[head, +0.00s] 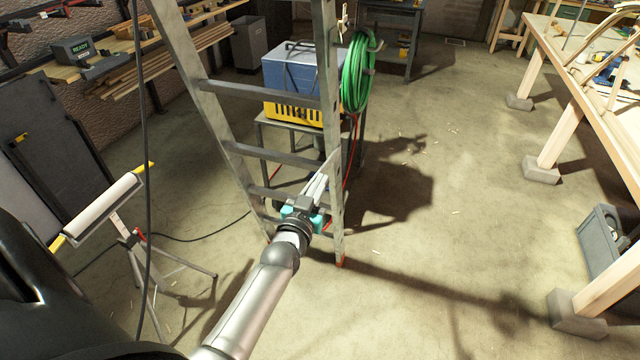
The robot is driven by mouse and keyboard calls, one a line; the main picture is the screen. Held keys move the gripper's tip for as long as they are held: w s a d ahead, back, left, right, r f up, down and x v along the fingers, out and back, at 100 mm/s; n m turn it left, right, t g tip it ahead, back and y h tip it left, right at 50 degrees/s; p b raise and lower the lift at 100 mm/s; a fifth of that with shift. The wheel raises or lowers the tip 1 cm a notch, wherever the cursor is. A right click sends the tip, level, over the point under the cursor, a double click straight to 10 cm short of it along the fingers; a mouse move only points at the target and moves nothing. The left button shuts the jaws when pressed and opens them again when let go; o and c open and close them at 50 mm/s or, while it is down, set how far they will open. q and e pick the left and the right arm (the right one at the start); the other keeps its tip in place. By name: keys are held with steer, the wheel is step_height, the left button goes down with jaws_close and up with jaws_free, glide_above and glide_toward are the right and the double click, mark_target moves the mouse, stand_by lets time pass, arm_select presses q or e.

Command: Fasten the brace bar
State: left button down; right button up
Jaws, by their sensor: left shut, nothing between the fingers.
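A grey metal ladder (262,91) stands upright in the middle of the head view. Its right rail (330,105) ends in a red foot on the floor. My left gripper (327,168) is in front of the ladder's lower part, its fingers closed together and pointing up along the right rail. I cannot tell whether the fingers touch the rail. A small brass-coloured fitting (343,19) shows high on the right rail. I cannot make out a separate brace bar with certainty; part of the lower ladder is hidden behind my gripper. My right gripper is not in view.
A blue and yellow machine (291,72) on a stand and a coiled green hose (356,72) are behind the ladder. A roller stand (104,208) is at left, near a hanging black cable (144,190). A workbench (566,62) is at right. Floor between is clear.

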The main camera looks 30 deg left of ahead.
arm_select(q)
step_height(320, 180, down, 7)
steer(key=s+t+b, duration=0.1)
steer(key=b, duration=0.6)
steer(key=shift+d+r+t+b, duration=0.2)
steer(key=shift+t+b, duration=0.1)
steer(key=shift+b, duration=0.05)
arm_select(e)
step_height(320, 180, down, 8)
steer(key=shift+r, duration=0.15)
arm_select(q)
steer(key=shift+s, duration=0.15)
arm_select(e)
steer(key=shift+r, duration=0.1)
